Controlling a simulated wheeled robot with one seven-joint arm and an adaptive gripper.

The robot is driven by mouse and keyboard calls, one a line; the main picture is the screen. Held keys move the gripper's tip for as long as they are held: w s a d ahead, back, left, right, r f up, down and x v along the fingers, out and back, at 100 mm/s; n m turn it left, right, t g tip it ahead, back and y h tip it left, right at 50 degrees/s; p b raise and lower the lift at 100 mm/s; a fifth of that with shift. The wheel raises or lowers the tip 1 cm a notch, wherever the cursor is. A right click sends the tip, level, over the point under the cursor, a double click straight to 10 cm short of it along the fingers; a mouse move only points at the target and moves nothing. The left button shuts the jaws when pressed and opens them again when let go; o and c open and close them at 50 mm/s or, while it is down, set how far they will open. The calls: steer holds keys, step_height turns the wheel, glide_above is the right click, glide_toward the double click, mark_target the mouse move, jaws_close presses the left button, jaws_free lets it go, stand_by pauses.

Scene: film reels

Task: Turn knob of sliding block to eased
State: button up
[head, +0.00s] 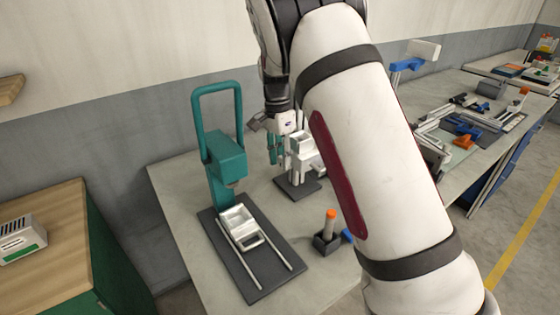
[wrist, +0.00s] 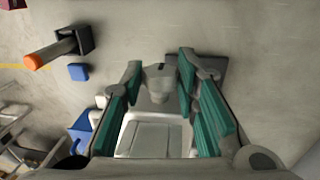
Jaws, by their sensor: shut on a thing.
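The sliding block (head: 303,150) is a pale grey-white unit on a dark base plate, in the middle of the table behind my arm. In the wrist view its flat white face (wrist: 150,138) shows between my fingers, with a small grey knob (wrist: 160,76) at its far side. My gripper (head: 275,158) has teal finger pads and reaches down at the unit's left side. In the wrist view my gripper (wrist: 160,72) has its two fingertips on either side of the knob, shut on it. The knob's setting and any marking cannot be read.
A teal press (head: 226,155) with a tall handle and a dark railed base (head: 262,262) stands to the left. An orange-tipped cylinder (head: 330,222) stands in a dark holder in front, beside a small blue block (wrist: 78,72). More fixtures (head: 465,125) lie at the right.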

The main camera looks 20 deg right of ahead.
steer(key=shift+g+b, duration=0.3)
steer(key=shift+b, duration=0.15)
steer(key=o, duration=1.2)
steer(key=shift+c, duration=0.2)
step_height(320, 180, up, 12)
steer(key=w, duration=0.2)
steer(key=shift+w+a, duration=0.15)
steer(key=shift+a, duration=0.25)
